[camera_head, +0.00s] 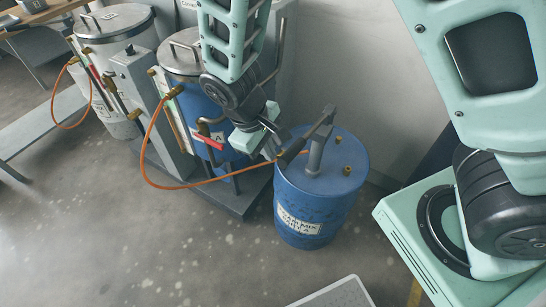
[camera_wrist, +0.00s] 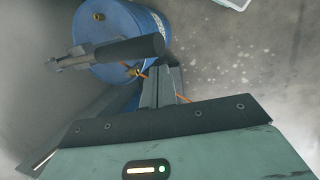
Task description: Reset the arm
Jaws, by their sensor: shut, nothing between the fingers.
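My gripper (camera_head: 277,151) is at the middle of the head view, close beside the black grip of the pump handle (camera_head: 293,151). Its fingers are shut with nothing between them. In the wrist view the two dark fingers (camera_wrist: 163,74) lie together, just below the dark handle grip (camera_wrist: 135,50) in the picture. I cannot tell whether they touch it. The pump stands on the lid of a labelled blue drum (camera_head: 318,210). The drum also shows in the wrist view (camera_wrist: 148,22).
A blue tank (camera_head: 210,105) and a white tank (camera_head: 122,50) with metal lids stand on a grey base at the left. An orange hose (camera_head: 147,175) loops from the blue tank towards the drum. A pale wall is behind the drum. Open floor (camera_head: 110,240) lies at the front left.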

